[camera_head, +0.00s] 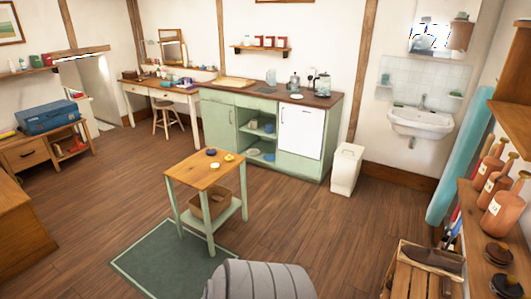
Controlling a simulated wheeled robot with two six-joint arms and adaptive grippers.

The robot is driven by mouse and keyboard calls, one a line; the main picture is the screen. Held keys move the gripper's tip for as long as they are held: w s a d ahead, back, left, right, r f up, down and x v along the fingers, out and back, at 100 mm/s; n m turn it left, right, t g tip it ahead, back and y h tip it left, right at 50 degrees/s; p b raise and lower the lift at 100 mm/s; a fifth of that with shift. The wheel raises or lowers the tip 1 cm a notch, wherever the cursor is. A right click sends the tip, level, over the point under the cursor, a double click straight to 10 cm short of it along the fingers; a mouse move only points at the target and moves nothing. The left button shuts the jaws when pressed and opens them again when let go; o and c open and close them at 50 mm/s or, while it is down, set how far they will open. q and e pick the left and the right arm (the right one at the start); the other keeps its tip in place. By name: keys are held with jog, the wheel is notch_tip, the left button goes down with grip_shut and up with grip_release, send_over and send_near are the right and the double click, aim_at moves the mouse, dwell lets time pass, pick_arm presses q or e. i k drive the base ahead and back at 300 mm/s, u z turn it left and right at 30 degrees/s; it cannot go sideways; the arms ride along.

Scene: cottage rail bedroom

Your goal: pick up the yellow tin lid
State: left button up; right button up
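A small trolley table (190,176) with a wooden top and pale green legs stands in the middle of the room. A small round yellow thing (229,157) lies on its top toward the back right edge; it looks like the yellow tin lid, but it is too small to be sure. A dark blue round thing (211,152) is beside it to the left. A pale cream-yellow round thing (215,166) lies nearer the front. Neither of my grippers shows in the head view.
A basket (212,204) sits on the trolley's lower shelf. A green rug (165,258) lies in front, with a grey ribbed rounded thing (258,281) at the bottom edge. A green kitchen counter (217,124) and a white bin (346,168) stand behind. The wooden floor (310,225) right of the trolley is clear.

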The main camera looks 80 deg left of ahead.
aim_at(228, 158)
jog(key=u, duration=3.05)
